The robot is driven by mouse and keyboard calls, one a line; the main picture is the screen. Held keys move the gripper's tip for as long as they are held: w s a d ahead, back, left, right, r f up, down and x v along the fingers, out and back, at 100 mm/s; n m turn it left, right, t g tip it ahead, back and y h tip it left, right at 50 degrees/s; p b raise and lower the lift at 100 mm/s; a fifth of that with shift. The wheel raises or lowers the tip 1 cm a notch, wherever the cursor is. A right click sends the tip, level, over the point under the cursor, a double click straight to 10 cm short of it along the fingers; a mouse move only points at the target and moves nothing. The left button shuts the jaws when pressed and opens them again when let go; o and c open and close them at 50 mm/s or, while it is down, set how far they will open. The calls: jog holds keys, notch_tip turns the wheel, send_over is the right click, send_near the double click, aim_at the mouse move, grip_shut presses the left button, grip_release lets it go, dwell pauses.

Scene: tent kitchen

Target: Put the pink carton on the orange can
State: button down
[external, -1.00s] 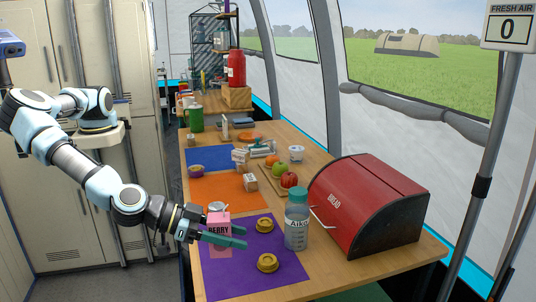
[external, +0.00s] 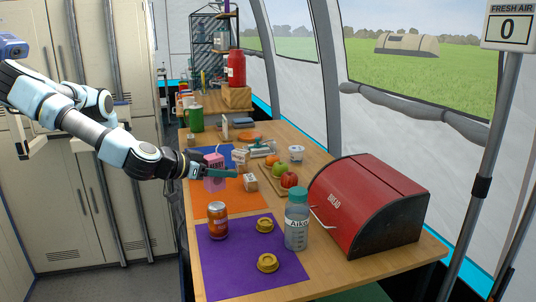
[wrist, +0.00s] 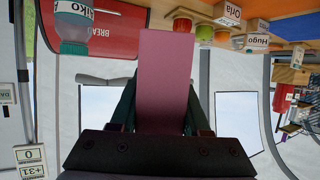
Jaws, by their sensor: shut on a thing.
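The pink carton (external: 214,174) is held in my gripper (external: 222,175) above the orange mat in the external view. My gripper is shut on it. In the wrist view the pink carton (wrist: 165,80) fills the middle, between my fingers (wrist: 160,112). The orange can (external: 217,221) stands upright on the purple mat, nearer the camera than the carton. Nothing shows on top of the can. The carton is apart from the can.
The purple mat (external: 240,272) also holds two yellow-brown rings (external: 267,262) and a clear bottle with a teal lid (external: 297,222). A red bread box (external: 365,210) stands at the right. A small labelled box (external: 250,183) and fruit (external: 288,180) lie near the gripper.

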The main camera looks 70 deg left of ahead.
aim_at(224, 186)
notch_tip(224, 186, down, 4)
jog(key=shift+f+p, duration=0.25)
jog(key=shift+p, duration=0.35)
jog(key=shift+f, duration=0.35)
jog(key=shift+f, duration=0.2)
jog(key=shift+c, duration=1.9)
grip_release()
jog(key=shift+r, duration=0.1)
jog(key=shift+r, duration=0.3)
jog(key=b+v, duration=0.3)
jog(key=v, duration=0.9)
